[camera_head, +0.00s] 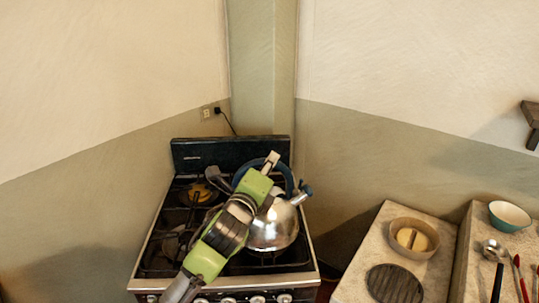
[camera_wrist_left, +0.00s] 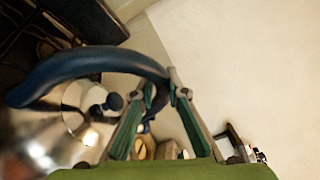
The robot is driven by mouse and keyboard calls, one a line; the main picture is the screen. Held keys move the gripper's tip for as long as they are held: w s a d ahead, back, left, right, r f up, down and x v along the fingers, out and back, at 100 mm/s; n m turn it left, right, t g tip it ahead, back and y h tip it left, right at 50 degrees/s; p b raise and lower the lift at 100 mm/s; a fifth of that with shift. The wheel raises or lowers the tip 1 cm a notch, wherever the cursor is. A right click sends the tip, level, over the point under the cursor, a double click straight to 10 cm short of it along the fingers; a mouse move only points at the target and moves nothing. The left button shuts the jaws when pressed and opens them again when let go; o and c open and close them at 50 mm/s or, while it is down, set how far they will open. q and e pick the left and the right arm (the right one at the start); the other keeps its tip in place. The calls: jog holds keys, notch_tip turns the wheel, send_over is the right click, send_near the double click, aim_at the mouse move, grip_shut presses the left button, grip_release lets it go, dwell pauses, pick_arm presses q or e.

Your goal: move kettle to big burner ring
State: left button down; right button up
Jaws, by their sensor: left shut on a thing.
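A shiny steel kettle (camera_head: 272,232) with a dark blue handle (camera_head: 284,168) is over the right front of the stove (camera_head: 146,270). My left gripper (camera_head: 272,160) is shut on the handle near its top. In the left wrist view, the blue handle (camera_wrist_left: 95,62) runs in between the fingertips of my left gripper (camera_wrist_left: 164,88), and the steel body (camera_wrist_left: 45,145) lies at lower left. I cannot tell whether the kettle's base touches the grate. Burners show on the stove's left side; my arm and the kettle hide much of the right side. My right gripper is out of view.
A dark backguard (camera_head: 195,153) rises behind the stove, close to the walls. At right, a stone counter (camera_head: 352,278) holds a round beige dish (camera_head: 431,250) and a dark round grille (camera_head: 394,284). A bowl (camera_head: 510,215) and utensils (camera_head: 497,270) lie further right.

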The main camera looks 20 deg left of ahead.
pick_arm(q)
jog(key=shift+f, duration=0.1)
dwell(0.6)
jog(key=c, duration=2)
grip_release()
jog(key=shift+f, duration=0.35)
jog(key=shift+s+r, duration=0.1)
jog(key=shift+s, duration=0.1)
jog(key=shift+r, duration=0.45)
jog(key=s+b, duration=0.2)
jog(key=s, duration=1)
jog(key=shift+a, duration=0.1)
jog(key=shift+w, duration=0.1)
